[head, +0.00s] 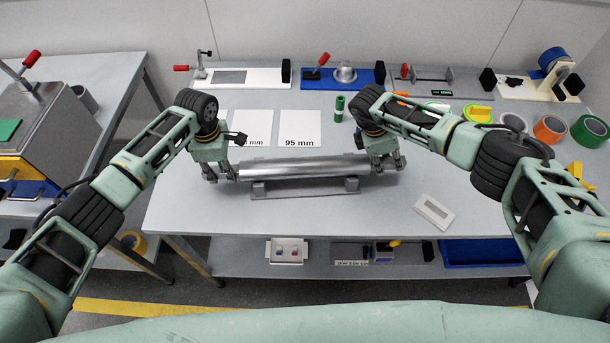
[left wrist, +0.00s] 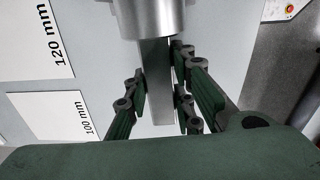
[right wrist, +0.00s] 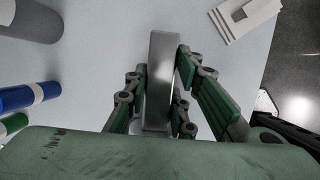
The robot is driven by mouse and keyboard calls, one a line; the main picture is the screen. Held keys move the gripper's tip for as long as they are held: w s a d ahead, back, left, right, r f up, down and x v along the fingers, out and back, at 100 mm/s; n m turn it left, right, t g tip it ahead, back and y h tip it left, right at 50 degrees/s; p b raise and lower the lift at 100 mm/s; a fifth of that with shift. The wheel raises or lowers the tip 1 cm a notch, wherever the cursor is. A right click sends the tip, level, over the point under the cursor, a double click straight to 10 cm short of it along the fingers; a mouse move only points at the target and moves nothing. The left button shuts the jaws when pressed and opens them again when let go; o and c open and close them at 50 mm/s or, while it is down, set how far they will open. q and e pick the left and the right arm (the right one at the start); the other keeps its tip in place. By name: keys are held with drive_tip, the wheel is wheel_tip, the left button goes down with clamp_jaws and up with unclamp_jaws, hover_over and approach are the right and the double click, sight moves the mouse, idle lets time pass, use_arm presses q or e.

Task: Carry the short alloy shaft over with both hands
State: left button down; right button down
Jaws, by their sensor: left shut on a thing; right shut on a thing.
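The short alloy shaft (head: 305,168) is a silver cylinder with narrower ends, lying level across the bench in the head view. My left gripper (head: 222,175) is shut on its left end; the left wrist view shows the narrow end (left wrist: 154,85) between the fingers (left wrist: 160,100). My right gripper (head: 386,164) is shut on its right end, seen between the fingers (right wrist: 160,100) in the right wrist view (right wrist: 160,75). A grey two-post cradle (head: 305,190) shows just in front of and below the shaft; I cannot tell whether they touch.
The white 95 mm card (head: 299,130) lies behind the shaft, with other size cards to its left. Fixtures, including a blue one (head: 340,78), line the back edge. Tape rolls (head: 550,130) stand at right. A white plate (head: 434,211) lies near the front edge.

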use_arm(q)
drive_tip(key=c, duration=1.9)
unclamp_jaws()
drive_tip(key=shift+f, duration=0.1)
use_arm(e)
drive_tip(key=c, duration=1.9)
unclamp_jaws()
drive_tip(key=shift+f, duration=0.1)
use_arm(q)
drive_tip(key=o, duration=0.4)
use_arm(e)
drive_tip(key=o, duration=0.4)
drive_tip(key=shift+s, duration=0.15)
use_arm(q)
drive_tip(key=shift+r, duration=0.4)
use_arm(e)
drive_tip(key=shift+r, duration=0.2)
use_arm(q)
wheel_tip(320, 180, up, 11)
drive_tip(key=shift+r, duration=0.15)
use_arm(e)
drive_tip(key=v, duration=1.1)
drive_tip(key=shift+a+r, duration=0.15)
drive_tip(key=shift+r, duration=0.2)
use_arm(q)
drive_tip(key=shift+s, duration=0.1)
use_arm(e)
drive_tip(key=shift+f, duration=0.1)
